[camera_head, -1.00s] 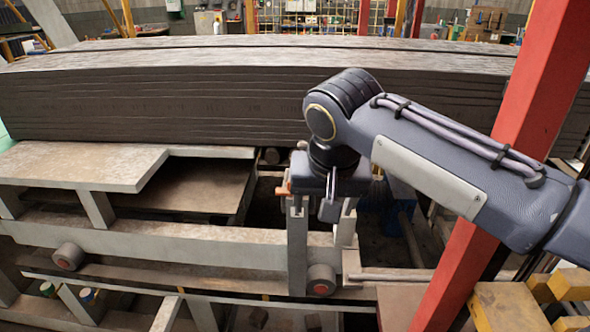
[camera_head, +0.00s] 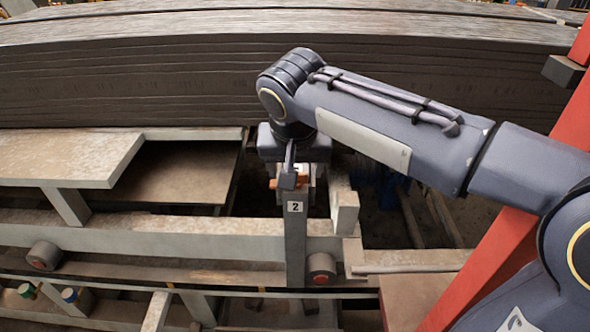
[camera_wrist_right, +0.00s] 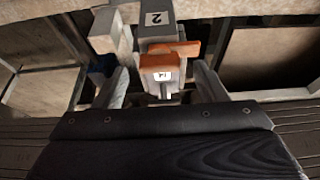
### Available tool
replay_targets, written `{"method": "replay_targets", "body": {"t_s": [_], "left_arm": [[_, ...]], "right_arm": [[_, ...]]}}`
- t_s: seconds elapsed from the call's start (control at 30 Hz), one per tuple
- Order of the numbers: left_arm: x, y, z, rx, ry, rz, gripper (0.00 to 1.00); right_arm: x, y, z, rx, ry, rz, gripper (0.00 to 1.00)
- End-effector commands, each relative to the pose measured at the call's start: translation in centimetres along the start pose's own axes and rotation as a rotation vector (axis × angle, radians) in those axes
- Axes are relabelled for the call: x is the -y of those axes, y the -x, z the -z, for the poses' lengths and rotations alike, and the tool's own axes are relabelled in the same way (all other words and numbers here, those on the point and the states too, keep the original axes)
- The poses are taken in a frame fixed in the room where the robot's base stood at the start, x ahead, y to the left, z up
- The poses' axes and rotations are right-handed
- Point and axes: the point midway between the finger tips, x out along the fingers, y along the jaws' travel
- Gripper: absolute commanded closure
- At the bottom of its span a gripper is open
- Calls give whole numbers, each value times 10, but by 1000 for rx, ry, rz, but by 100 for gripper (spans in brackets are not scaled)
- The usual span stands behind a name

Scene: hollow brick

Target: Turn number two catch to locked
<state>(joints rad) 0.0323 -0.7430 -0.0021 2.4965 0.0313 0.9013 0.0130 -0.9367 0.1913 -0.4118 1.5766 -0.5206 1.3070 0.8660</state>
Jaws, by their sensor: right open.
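The number two catch (camera_wrist_right: 165,62) is an orange lever at the top of a grey post (camera_head: 296,245) marked with a 2 plate (camera_head: 295,206). In the wrist view the post's plate (camera_wrist_right: 156,18) appears upside down. My right gripper (camera_wrist_right: 162,86) is open, with one finger on each side of the catch; I cannot tell if either finger touches it. In the head view the right gripper (camera_head: 299,178) is over the post top and partly hides the orange lever. My left gripper is not in view.
A long stack of dark boards (camera_head: 130,90) lies behind the gripper. A grey rail (camera_head: 160,235) runs along the front, with a round red-ended roller (camera_head: 320,268) beside the post. A red upright (camera_head: 560,150) stands at the right, near my right arm.

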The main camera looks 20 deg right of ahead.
Motion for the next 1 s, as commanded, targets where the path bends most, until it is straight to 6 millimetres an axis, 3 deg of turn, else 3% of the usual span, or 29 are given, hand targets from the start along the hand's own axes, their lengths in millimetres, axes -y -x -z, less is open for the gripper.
{"method": "replay_targets", "body": {"t_s": [0.2,0.47,0.8,1.0], "left_arm": [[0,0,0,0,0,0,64],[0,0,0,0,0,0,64],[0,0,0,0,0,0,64],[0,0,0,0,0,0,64]], "right_arm": [[0,-18,0,0,0,0,35],[0,-20,0,0,0,1,35],[0,-20,0,-1,0,1,78],[0,-19,0,-1,-8,-3,79]]}}
